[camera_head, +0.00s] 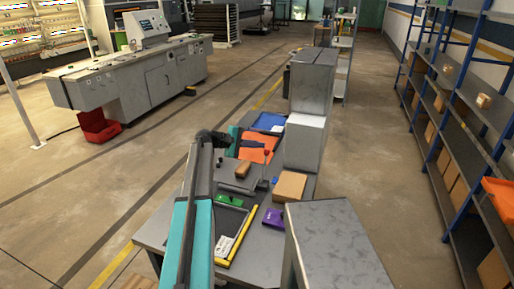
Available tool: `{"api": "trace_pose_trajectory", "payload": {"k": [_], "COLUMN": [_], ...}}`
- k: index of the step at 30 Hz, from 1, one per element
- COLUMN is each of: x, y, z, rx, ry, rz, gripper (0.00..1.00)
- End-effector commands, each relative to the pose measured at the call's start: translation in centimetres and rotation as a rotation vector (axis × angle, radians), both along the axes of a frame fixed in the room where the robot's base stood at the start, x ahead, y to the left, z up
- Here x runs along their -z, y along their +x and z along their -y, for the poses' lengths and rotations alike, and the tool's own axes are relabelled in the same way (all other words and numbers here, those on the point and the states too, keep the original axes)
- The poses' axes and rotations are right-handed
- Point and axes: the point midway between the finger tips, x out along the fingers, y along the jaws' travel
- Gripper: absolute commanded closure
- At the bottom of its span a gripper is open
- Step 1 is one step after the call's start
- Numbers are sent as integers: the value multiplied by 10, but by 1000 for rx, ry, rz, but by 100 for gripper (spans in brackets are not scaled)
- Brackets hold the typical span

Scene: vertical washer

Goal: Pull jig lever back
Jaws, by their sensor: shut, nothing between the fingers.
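My teal and dark arm reaches forward over the work table (155,233). It ends in a small dark wrist, with my gripper (252,143) to its right above the far half of the table. The fingers look closed and empty, though they are very small here. A small red-tipped part (266,153), which may be the jig lever, stands just right of the gripper. I cannot tell whether they touch. A grey jig-like block (238,178) lies below the wrist, partly hidden by the arm.
On the table are an orange tray (262,141), a blue tray (268,121), a cardboard box (289,186), a purple bin (273,218) and a yellow bar (243,236). Tall grey cabinets (305,142) edge the right side. Open floor lies left of the table.

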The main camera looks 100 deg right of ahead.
Motion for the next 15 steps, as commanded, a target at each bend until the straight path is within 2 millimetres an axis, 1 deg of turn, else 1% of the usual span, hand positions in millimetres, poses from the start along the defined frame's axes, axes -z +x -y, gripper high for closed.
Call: {"api": "trace_pose_trajectory", "payload": {"k": [11, 15], "x": [-1, -3], "y": [1, 5], "z": [0, -1], "rx": [0, -2], "ry": [1, 0], "rz": [0, 0], "gripper": [100, 100]}}
